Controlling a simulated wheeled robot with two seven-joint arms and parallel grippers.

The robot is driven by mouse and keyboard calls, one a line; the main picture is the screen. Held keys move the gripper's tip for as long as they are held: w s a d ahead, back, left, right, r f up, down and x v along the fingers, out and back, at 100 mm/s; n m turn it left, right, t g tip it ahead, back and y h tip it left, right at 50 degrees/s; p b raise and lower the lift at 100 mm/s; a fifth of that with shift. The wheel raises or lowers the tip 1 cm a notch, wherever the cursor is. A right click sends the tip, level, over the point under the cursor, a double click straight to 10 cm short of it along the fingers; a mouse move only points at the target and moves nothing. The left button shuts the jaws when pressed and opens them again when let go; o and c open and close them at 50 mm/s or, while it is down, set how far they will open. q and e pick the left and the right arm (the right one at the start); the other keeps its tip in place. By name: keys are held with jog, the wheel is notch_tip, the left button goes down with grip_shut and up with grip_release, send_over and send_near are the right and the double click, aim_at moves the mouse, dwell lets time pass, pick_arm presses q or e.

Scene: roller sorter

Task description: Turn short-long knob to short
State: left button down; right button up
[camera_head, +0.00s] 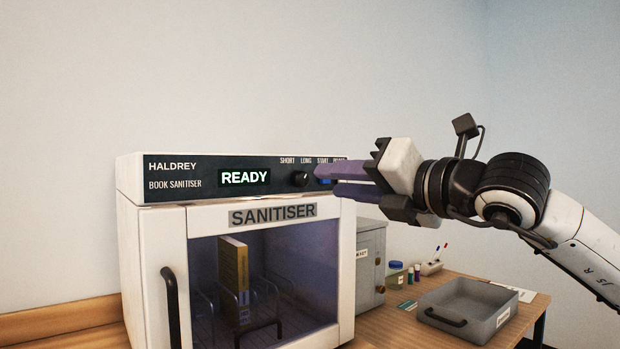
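The short-long knob (301,179) is a small dark round knob on the black control panel of the white book sanitiser (162,250). The words SHORT and LONG are printed above it; its pointer direction is too small to tell. My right gripper (324,180) reaches in from the right with its two purple fingers pointing left, just right of the knob. My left gripper is not in view.
The panel display (245,177) reads READY. The sanitiser's glass door is closed, with a handle (171,305) at left and a yellow book (233,278) in a rack inside. A grey metal box (370,262) and a grey tray (470,309) stand on the wooden table at right.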

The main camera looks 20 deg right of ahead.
aim_at(304, 179)
jog(key=p+x, duration=0.1)
jog(key=x, duration=0.5)
jog(key=shift+r, duration=0.1)
jog(key=shift+w+a, duration=0.25)
jog(key=shift+w, duration=0.3)
